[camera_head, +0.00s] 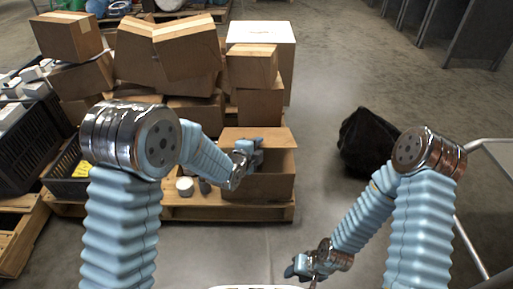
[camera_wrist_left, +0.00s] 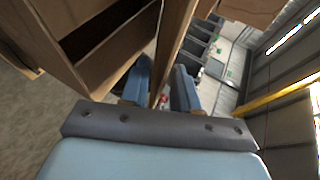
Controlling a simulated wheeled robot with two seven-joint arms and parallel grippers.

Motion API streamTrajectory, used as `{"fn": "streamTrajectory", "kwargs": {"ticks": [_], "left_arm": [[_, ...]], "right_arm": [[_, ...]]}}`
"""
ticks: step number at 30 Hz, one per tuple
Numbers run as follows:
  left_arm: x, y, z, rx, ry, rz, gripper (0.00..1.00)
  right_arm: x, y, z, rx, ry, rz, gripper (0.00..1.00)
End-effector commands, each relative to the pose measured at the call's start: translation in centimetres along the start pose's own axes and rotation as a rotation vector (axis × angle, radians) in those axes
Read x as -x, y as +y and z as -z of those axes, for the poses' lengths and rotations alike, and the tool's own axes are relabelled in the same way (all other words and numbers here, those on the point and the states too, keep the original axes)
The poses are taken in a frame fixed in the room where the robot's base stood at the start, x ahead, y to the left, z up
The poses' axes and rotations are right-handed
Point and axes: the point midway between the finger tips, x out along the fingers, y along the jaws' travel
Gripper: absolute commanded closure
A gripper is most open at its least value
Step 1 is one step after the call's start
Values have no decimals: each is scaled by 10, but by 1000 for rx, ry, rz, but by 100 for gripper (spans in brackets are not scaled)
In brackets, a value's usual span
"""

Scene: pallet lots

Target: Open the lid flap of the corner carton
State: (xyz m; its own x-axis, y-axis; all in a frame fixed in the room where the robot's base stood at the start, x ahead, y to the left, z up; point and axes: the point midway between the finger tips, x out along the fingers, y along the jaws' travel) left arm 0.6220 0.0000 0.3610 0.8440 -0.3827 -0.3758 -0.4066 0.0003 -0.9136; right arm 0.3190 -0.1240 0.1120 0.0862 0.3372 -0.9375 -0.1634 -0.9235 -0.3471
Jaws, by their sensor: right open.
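The corner carton (camera_head: 268,187) is a brown box at the front right corner of the pallet. Its lid flap (camera_head: 278,138) stands raised at the back, and the dark inside shows below it. My left gripper (camera_head: 250,150) is at the left part of the flap, above the box. In the left wrist view the flap (camera_wrist_left: 174,40) passes edge-on between the two blue fingers (camera_wrist_left: 160,92), which look closed on it. The open carton (camera_wrist_left: 95,45) lies to the left there. My right gripper (camera_head: 298,268) is open and empty, low at the bottom centre, away from the carton.
Several stacked cartons (camera_head: 170,60) and a white-topped box (camera_head: 262,33) stand behind. A small white round item (camera_head: 184,185) lies on the pallet (camera_head: 225,210) left of the carton. Black crates (camera_head: 30,150) stand at left. A black bag (camera_head: 370,140) lies right; the floor between is clear.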

Motion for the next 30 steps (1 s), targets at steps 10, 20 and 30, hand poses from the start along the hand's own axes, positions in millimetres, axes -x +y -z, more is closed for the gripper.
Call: {"fn": "streamTrajectory", "kwargs": {"ticks": [10,20,30], "left_arm": [[0,0,0,0,0,0,100],[0,0,0,0,0,0,100],[1,0,0,0,0,0,100]], "right_arm": [[0,0,0,0,0,0,57],[0,0,0,0,0,0,57],[0,0,0,0,0,0,57]]}}
